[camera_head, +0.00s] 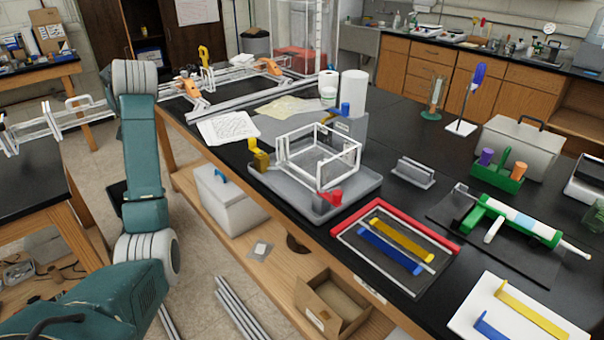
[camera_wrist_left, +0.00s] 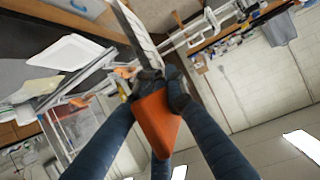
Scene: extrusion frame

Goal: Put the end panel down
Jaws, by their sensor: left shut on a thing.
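In the left wrist view, the dark fingers of my left gripper (camera_wrist_left: 165,85) are closed together. An orange triangular piece (camera_wrist_left: 155,120) sits between them. A narrow grey-white ribbed bar (camera_wrist_left: 136,35) runs up from the fingertips; it looks like the end panel seen nearly edge-on, though its full shape is hidden. In the head view, my left arm reaches up at the left, but its gripper does not show. A frame of silver rails with orange corner pieces (camera_head: 268,68) lies at the far left end of the black-topped bench (camera_head: 400,125). My right gripper is in neither view.
A white-railed rack (camera_head: 55,122) shows above the left table. A toolbox (camera_head: 520,145) stands at the right. The bench's back middle is fairly clear.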

